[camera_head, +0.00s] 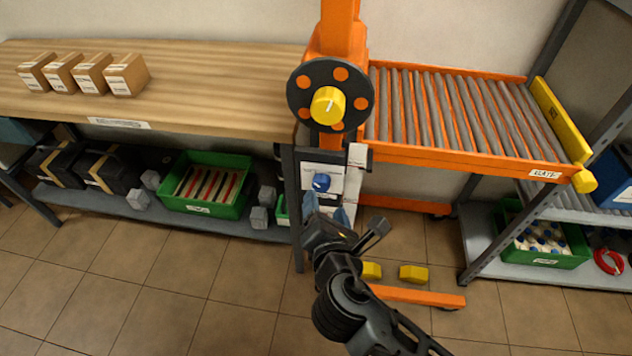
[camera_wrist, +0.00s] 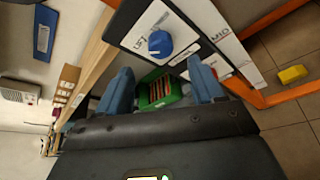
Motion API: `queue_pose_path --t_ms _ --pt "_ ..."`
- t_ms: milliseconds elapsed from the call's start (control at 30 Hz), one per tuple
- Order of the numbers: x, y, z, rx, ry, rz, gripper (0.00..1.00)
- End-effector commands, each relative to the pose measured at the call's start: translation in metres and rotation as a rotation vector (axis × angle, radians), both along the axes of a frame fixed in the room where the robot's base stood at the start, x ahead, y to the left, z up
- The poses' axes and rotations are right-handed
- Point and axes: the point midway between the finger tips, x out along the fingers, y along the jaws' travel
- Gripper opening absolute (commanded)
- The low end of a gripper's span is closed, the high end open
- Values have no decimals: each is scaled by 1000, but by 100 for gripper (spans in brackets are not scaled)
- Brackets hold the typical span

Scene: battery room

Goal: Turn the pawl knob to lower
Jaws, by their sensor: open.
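A blue knob (camera_head: 321,182) sits on a white label plate (camera_head: 329,171) on the orange lift's post. In the wrist view the blue knob (camera_wrist: 160,44) is just beyond the fingers, on a plate whose lettering seems to read "LIFT". Its pointer direction is unclear. Higher up, a yellow knob (camera_head: 328,106) with a pale line sits on a black disc (camera_head: 303,94) with orange spots. My gripper (camera_head: 344,216) is open and empty, below the blue knob and apart from it. Its two blue fingers also show in the wrist view (camera_wrist: 160,80).
A wooden bench (camera_head: 200,85) with small boxes stands left; a green crate (camera_head: 206,176) is on its lower shelf. An orange roller platform (camera_head: 440,155) juts out right, with a grey rack (camera_head: 480,249) beyond. Orange base legs (camera_head: 420,297) and yellow blocks (camera_head: 413,273) lie low near my arm.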

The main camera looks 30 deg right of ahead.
Motion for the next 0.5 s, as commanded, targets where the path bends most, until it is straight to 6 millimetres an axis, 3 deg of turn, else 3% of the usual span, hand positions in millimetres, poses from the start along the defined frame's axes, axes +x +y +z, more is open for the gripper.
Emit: queue_pose_path --t_ms 500 --pt "59 -24 -20 5 0 0 67"
